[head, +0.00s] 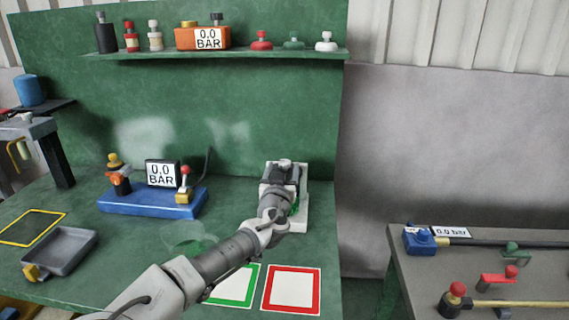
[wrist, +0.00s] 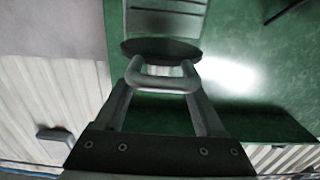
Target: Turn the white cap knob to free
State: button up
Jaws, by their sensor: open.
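A small white cap with a grey knob on top (head: 326,42) sits at the right end of the green shelf, beside a green and a red cap. My gripper (head: 284,166) is at the end of my outstretched arm, over the bench by a pale upright block (head: 301,210), well below the shelf. The arm hides part of the block. In the wrist view my gripper (wrist: 162,85) is open, its two fingers apart. A light grey U-shaped bar (wrist: 162,83) shows between the fingertips, with a dark disc (wrist: 160,48) beyond. I cannot tell whether the fingers touch the bar.
The shelf (head: 220,55) also holds bottles and an orange gauge box (head: 202,38). A blue base (head: 152,202) with a gauge stands left on the bench, near a grey tray (head: 60,252). Green and red framed squares lie in front. A grey table (head: 420,275) with levers stands right.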

aim_at(284, 165)
jog(key=shift+w+d, duration=0.1)
jog(key=shift+w, duration=1.9)
grip_shut()
